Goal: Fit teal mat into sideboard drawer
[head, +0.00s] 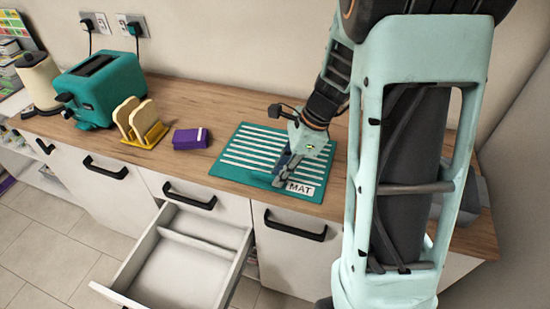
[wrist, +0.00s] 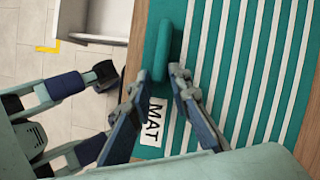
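The teal mat (head: 232,168) with white stripes lies flat on the wooden counter, its white MAT label (head: 300,188) at the front right corner. It fills the right part of the wrist view (wrist: 238,60). A raised teal roll (wrist: 163,42) runs along its front edge. My gripper (head: 279,181) is low over that edge, beside the label. In the wrist view my gripper (wrist: 157,78) has its fingers apart, with the roll's near end between the tips; contact is not clear. The sideboard drawer (head: 185,258) is pulled out below the counter, with a divider and no contents visible.
Shut drawers with black handles (head: 295,228) flank the open one. Tiled floor lies in front.

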